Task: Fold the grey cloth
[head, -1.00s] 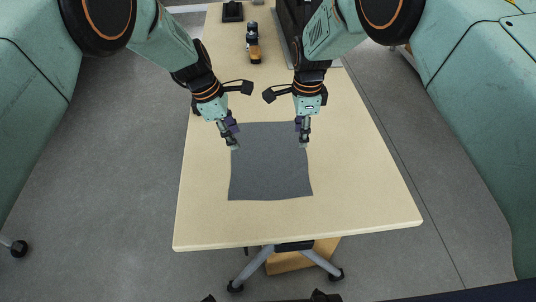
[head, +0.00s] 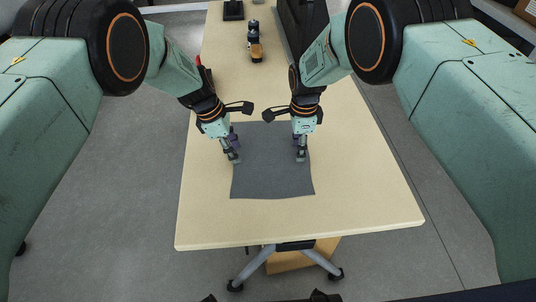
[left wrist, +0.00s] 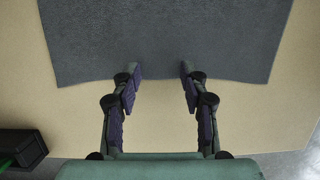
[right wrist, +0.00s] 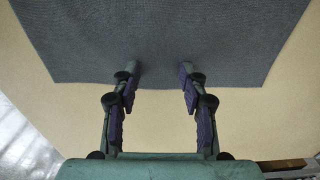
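The grey cloth (head: 268,178) lies flat and unfolded on the pale tabletop (head: 370,200). In the right wrist view my right gripper (right wrist: 160,72) is open in the same way over the cloth (right wrist: 160,35). Neither holds any cloth. The grippers hide parts of the cloth's far side.
A small bottle (head: 255,48) stands further back on the table, and a black object (head: 232,10) lies at the far end. The tabletop is clear around the cloth on the left, right and front. A black box (left wrist: 20,148) shows in the left wrist view.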

